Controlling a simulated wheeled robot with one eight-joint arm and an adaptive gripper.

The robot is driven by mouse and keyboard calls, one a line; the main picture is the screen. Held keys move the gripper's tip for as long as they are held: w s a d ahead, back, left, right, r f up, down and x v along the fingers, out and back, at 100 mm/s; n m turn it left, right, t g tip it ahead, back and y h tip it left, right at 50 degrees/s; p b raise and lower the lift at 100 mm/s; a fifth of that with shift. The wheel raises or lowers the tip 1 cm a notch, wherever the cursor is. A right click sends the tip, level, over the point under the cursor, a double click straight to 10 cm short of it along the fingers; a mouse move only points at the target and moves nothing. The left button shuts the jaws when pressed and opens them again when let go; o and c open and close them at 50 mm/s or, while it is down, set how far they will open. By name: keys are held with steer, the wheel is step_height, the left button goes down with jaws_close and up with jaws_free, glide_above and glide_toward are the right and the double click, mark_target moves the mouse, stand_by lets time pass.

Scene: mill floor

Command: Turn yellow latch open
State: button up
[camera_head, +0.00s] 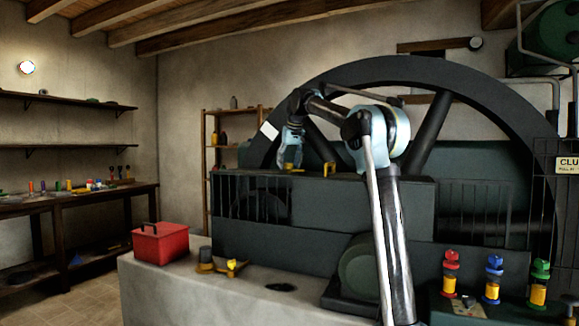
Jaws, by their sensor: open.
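A small yellow piece (329,168) stands on top of the dark machine housing and may be the yellow latch. Another bit of yellow (294,169) shows right by my gripper (289,164); which one is the latch I cannot tell. My gripper points down at the housing's top edge, left of the first yellow piece. It is open, its fingers small and dark in this view. Whether it touches the nearer yellow piece is unclear. A yellow fitting (235,267) with a dark knob also sits on the grey block in front.
A red toolbox (160,243) stands on the concrete block (190,290). Red, blue and green handles with yellow bodies stand at right, the blue one (493,280) in the middle. A large dark flywheel (400,70) rises behind my arm. A workbench (75,198) lines the left wall.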

steer(key=shift+w+f, duration=0.1)
steer(key=shift+f, duration=0.15)
steer(key=c, duration=1.1)
steer(key=shift+o, duration=0.2)
